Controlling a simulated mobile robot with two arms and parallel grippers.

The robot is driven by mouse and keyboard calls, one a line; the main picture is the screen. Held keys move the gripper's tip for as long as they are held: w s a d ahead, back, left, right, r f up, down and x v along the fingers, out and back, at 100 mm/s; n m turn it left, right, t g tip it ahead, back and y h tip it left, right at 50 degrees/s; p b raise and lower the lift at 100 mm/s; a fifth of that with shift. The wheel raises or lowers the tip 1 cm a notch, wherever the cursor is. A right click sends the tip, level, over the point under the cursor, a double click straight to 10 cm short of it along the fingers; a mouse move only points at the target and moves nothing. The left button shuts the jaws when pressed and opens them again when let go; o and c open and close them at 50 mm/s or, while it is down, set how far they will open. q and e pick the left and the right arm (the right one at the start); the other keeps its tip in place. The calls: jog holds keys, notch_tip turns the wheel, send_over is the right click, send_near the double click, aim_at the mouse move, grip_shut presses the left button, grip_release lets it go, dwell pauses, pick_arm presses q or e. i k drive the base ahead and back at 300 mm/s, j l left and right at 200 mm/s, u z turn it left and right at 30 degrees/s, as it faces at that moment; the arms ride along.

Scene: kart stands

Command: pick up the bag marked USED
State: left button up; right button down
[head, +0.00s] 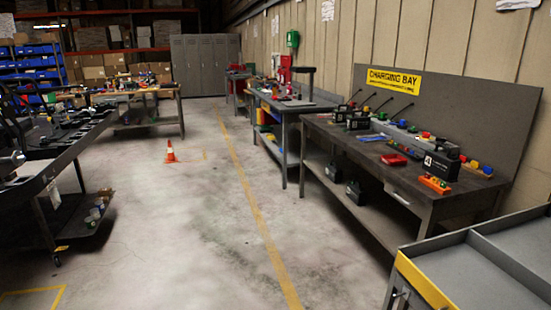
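I cannot make out a bag marked USED anywhere in the head view. No lettering reading USED shows on any surface. Neither of my grippers is in view.
The charging bench (340,128) stands at the right with chargers and coloured parts on it. A grey tray with a yellow edge (425,282) fills the lower right. A dark stand (40,185) is at the left. An orange cone (170,152) stands on the otherwise clear middle floor.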

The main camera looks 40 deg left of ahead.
aim_at(52, 188)
jog(key=u, duration=2.75)
jog(key=i+l+z, duration=0.1)
jog(key=i+l, duration=1.1)
jog(key=i, duration=0.05)
